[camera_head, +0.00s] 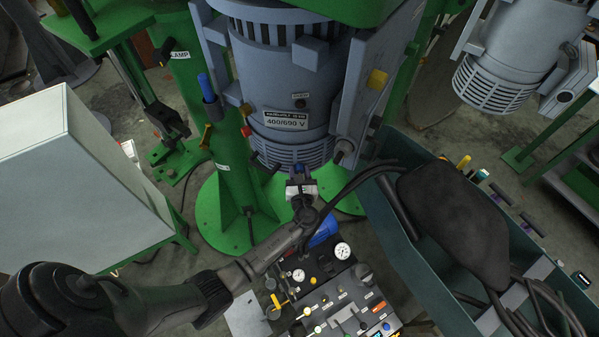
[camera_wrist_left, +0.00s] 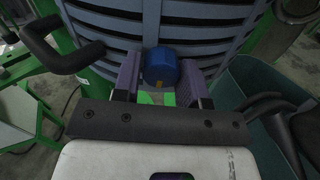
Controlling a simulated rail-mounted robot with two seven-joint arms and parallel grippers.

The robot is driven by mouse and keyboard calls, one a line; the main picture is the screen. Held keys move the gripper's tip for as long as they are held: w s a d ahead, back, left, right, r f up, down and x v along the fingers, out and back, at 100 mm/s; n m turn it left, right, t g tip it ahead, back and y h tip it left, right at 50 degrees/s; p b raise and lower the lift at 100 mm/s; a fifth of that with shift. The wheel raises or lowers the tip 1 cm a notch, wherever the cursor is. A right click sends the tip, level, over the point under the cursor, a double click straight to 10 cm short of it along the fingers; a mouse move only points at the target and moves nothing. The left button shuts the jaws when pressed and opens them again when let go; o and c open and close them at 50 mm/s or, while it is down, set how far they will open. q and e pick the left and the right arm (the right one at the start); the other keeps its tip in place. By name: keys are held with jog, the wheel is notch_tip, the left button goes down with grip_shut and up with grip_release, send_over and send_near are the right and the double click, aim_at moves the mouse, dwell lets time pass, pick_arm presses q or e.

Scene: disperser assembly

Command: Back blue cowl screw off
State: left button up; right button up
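The blue cowl screw (camera_wrist_left: 160,68) shows as a round blue knob in front of the slatted lower cowl (camera_head: 292,154) of the grey-blue motor (camera_head: 290,88). My left gripper (camera_wrist_left: 161,78) has its purple fingers on either side of the knob, with no clear gap, and looks shut on it. In the head view, my left gripper (camera_head: 300,180) is just below the cowl, and only a little blue shows there. The far end of the screw is hidden. My right gripper is in neither view.
A green pedestal (camera_head: 228,165) stands left of the cowl. A gauge panel (camera_head: 335,300) lies below my left gripper. A teal bin (camera_head: 415,270) with dark cables is on the right. A dark bent bar (camera_wrist_left: 62,48) is left of the fingers in the wrist view.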

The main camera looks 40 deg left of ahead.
pick_arm(q)
jog(key=c, duration=0.5)
jog(key=n+b, duration=0.2)
jog(key=shift+f+n+b, duration=0.2)
jog(key=shift+n+b, duration=0.15)
jog(key=shift+n, duration=0.05)
jog(key=n+b, duration=0.3)
jog(key=shift+w+n, duration=0.1)
jog(key=shift+n, duration=0.2)
jog(key=n+b, duration=0.9)
jog(key=n, duration=0.1)
jog(key=shift+d+r+b, duration=0.1)
jog(key=shift+r+b, duration=0.05)
jog(key=shift+b, duration=0.2)
jog(key=n+b, duration=0.3)
jog(key=shift+r+n, duration=0.15)
jog(key=shift+n, duration=0.25)
jog(key=shift+r+n+b, duration=0.15)
jog(key=shift+n+b, duration=0.75)
